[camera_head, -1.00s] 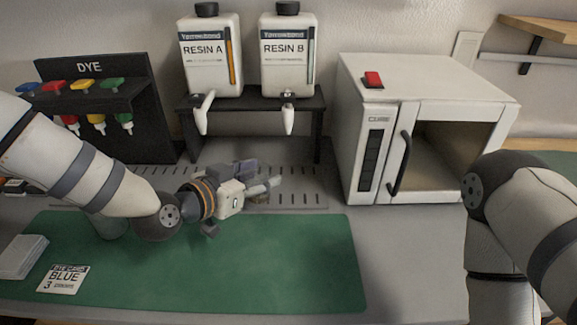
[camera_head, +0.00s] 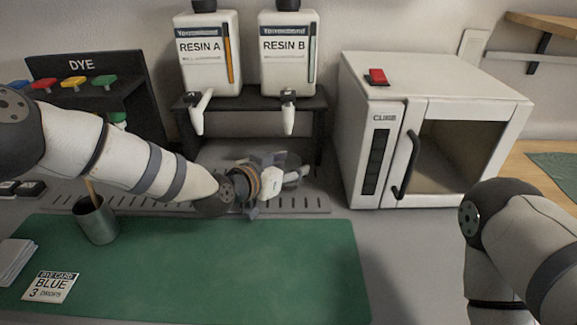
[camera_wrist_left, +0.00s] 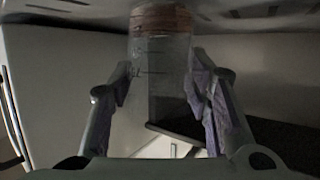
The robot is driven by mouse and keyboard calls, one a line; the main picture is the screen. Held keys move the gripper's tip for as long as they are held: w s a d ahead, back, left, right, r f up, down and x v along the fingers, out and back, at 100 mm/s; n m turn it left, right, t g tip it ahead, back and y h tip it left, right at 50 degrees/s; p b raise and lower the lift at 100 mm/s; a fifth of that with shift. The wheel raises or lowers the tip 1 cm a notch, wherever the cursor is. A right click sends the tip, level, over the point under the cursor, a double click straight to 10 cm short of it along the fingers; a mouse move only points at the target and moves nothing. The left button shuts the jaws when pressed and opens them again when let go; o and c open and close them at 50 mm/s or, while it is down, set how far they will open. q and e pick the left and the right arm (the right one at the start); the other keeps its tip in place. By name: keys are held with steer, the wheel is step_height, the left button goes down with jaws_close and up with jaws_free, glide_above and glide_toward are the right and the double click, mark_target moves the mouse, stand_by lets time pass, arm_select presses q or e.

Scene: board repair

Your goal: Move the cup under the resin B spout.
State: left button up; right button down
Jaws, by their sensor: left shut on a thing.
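The resin B bottle (camera_head: 287,62) stands on a black stand, its white spout (camera_head: 289,118) pointing down at the front. My left gripper (camera_head: 290,174) is below this spout, low over the slotted tray (camera_head: 312,203). It is shut on a clear cup (camera_wrist_left: 165,75), which shows between the two fingers in the left wrist view. The cup has measuring marks and a reddish-brown layer at the end nearest the slotted surface. In the head view the gripper mostly hides the cup, so I cannot tell its exact alignment with the spout. My right gripper is out of view.
The resin A bottle (camera_head: 208,65) stands left of resin B. A white curing box (camera_head: 440,95), its chamber visible, is on the right. A dye rack (camera_head: 140,105) is at left.

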arm_select(q)
steer(key=shift+f, duration=0.2)
steer(key=o, duration=1.2)
steer(key=shift+c, duration=0.2)
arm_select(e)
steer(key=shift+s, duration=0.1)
arm_select(q)
steer(key=shift+r, duration=0.15)
steer(key=shift+s+a+r, duration=0.1)
steer(key=shift+a+r, duration=0.05)
steer(key=shift+r, duration=0.15)
steer(key=p+v, duration=0.2)
steer(key=v, duration=0.9)
steer(key=shift+s, duration=0.35)
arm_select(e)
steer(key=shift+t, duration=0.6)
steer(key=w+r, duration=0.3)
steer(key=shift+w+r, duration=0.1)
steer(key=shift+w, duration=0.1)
